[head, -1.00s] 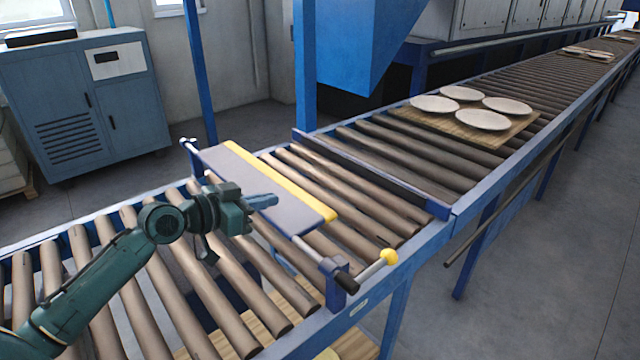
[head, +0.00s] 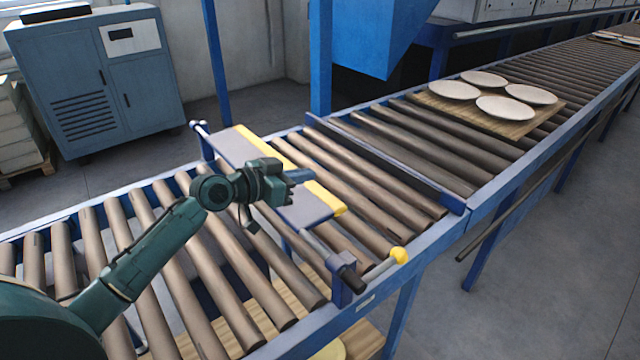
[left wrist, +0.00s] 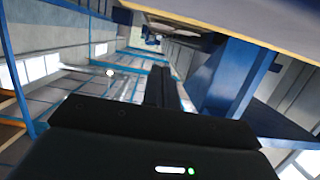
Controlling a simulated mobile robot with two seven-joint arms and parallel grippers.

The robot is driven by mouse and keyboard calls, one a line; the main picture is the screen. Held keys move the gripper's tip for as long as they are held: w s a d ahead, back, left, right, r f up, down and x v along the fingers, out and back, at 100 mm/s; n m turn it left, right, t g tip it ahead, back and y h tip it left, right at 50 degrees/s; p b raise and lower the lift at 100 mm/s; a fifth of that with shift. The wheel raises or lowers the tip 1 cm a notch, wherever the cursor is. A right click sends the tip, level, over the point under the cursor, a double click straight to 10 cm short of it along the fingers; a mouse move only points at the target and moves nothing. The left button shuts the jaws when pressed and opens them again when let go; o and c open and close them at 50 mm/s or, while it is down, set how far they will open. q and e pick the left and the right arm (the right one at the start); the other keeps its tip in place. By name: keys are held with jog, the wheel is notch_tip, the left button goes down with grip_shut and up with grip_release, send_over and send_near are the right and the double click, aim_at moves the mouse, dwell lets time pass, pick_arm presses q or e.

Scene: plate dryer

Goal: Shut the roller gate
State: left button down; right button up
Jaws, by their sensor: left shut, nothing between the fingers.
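The roller gate is a grey panel (head: 250,156) with a yellow edge (head: 318,192), lying across the conveyor rollers on a blue-ended cross bar. At its near end are a black grip (head: 352,281) and a lever with a yellow knob (head: 399,255). The panel looks raised and tilted above the rollers. My left gripper (head: 303,176) is shut and empty, overlapping the panel near its yellow edge; I cannot tell whether they touch. In the left wrist view, the shut fingers (left wrist: 162,88) point ahead and a pale edge (left wrist: 250,28), probably the panel's, crosses the top. My right gripper is not in view.
Beyond a low blue cross rail (head: 390,165), a wooden board (head: 520,123) with several plates rests on the rollers. A blue cabinet (head: 95,85) and a blue post stand behind the conveyor. Bare rollers lie left of the gate.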

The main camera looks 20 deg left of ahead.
aim_at(320, 194)
pick_arm(q)
jog(key=x, duration=0.5)
jog(key=shift+w+d+f, duration=0.1)
jog(key=shift+f, duration=0.2)
notch_tip(320, 194, down, 2)
jog(key=shift+f, duration=0.7)
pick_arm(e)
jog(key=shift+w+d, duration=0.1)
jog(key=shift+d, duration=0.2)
pick_arm(q)
jog(key=shift+f, duration=0.1)
